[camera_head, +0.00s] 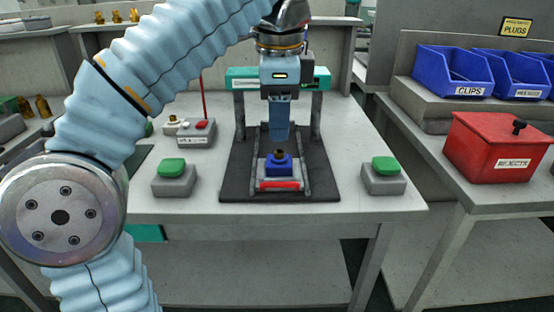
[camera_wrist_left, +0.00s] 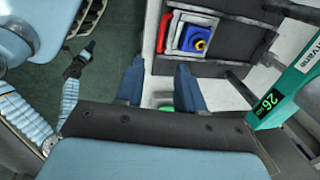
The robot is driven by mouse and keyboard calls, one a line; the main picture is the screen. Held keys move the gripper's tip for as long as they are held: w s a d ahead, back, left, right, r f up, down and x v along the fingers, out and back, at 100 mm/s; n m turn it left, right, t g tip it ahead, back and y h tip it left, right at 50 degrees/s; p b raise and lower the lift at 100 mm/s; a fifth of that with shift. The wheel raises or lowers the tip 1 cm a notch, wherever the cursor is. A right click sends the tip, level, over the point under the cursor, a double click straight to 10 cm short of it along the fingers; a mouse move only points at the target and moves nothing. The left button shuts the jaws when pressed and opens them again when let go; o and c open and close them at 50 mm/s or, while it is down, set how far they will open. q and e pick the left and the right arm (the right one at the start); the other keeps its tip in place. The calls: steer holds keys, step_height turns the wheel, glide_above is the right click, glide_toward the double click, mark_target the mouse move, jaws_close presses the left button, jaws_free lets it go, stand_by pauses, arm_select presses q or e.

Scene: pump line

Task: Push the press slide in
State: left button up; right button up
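The press has a teal crosspiece (camera_head: 243,78) on grey posts and a dark base (camera_head: 233,180). Its slide (camera_head: 262,175), with a red front bar (camera_head: 279,185), sits near the front of the base, forward of the posts. It carries a blue holder (camera_head: 278,166) with a brass part (camera_head: 279,154). In the left wrist view the red bar (camera_wrist_left: 163,32) and blue holder (camera_wrist_left: 195,40) show beyond the fingers. My left gripper (camera_head: 279,138) points down above the slide. Its fingers (camera_wrist_left: 160,62) are apart and empty. My right arm shows small in the left wrist view; its fingers are unclear.
Green-topped buttons stand left (camera_head: 174,178) and right (camera_head: 383,176) of the press. A grey switch box (camera_head: 196,133) is behind the left one. A red rejects box (camera_head: 495,147) and blue bins (camera_head: 453,72) are at right. The table front beside the base is clear.

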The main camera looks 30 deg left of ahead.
mark_target(278, 183)
arm_select(q)
steer(key=f+b, duration=0.1)
steer(key=f, duration=0.3)
steer(key=w+a+f+b, duration=0.1)
steer(key=f, duration=0.4)
steer(key=w+f+b, duration=0.1)
steer(key=f+b, duration=0.1)
steer(key=f, duration=0.2)
steer(key=shift+w+a+f, duration=0.15)
steer(key=shift+a+f, duration=0.05)
steer(key=shift+a, duration=0.1)
jaws_close()
